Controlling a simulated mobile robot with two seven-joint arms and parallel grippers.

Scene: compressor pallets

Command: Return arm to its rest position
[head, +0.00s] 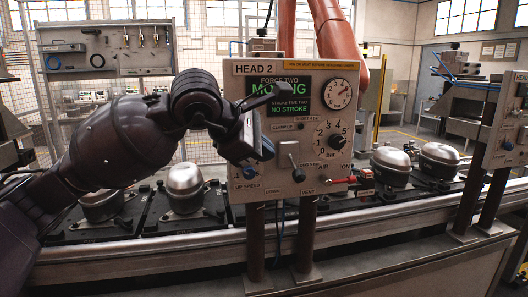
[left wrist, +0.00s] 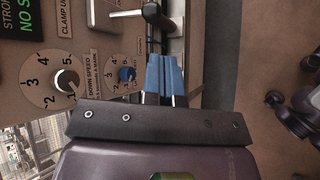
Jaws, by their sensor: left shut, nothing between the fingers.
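My left arm reaches in from the left of the head view. Its gripper (head: 267,149) is in front of the HEAD 2 control panel (head: 312,130), near the middle of the panel. In the left wrist view the blue fingers of the gripper (left wrist: 165,75) are together with nothing between them. The black-knobbed lever (left wrist: 152,14) is just beyond the fingertips; I cannot tell whether they touch. In the head view the lever (head: 294,165) is right of the fingers. My right gripper is not in view.
The panel stands on two posts before a conveyor (head: 200,250). Silver-domed compressors (head: 184,178) sit on dark pallets on both sides. A second panel (head: 510,125) is at the right edge. An orange robot arm (head: 337,35) rises behind. A tool board (head: 108,50) stands at the back left.

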